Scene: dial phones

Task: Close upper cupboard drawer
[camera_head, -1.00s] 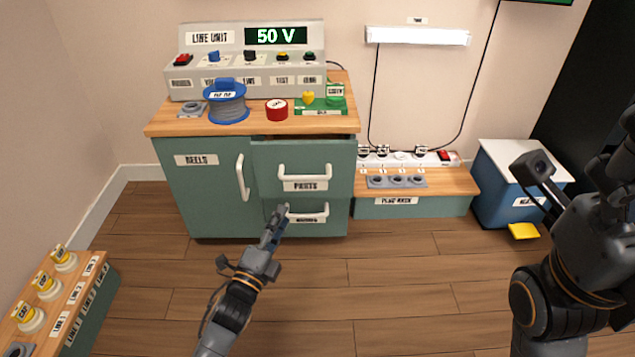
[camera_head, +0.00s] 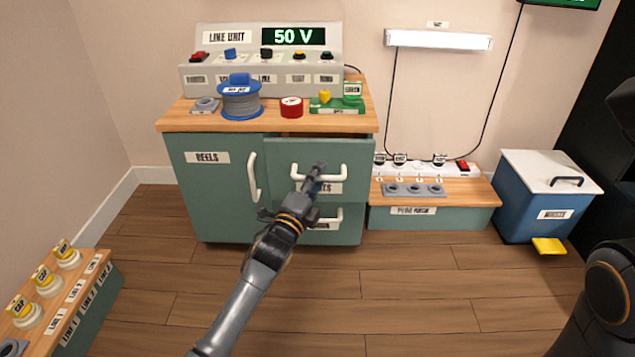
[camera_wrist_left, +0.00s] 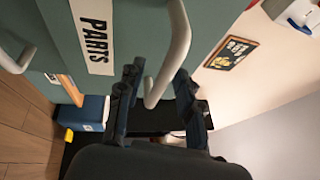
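The upper drawer (camera_head: 355,160), labelled PARTS, is in the right half of the green cupboard (camera_head: 215,200). Its front stands a little forward, with a dark gap under the worktop. Its white handle (camera_head: 339,169) also shows in the left wrist view (camera_wrist_left: 178,50). My left gripper (camera_head: 318,172) is in front of this handle and partly hides it and the label. In the left wrist view its two fingers (camera_wrist_left: 157,97) are apart, with the lower end of the handle between them. I cannot tell whether they touch it. My right gripper is not in view; only part of that arm shows.
A lower drawer (camera_head: 348,232) is below, partly hidden by my left arm. The REELS door (camera_head: 205,205) is on the left. A reel (camera_head: 240,103) and a red roll (camera_head: 291,107) stand on top. A low plug bench (camera_head: 450,216) is to the right. The floor in front is clear.

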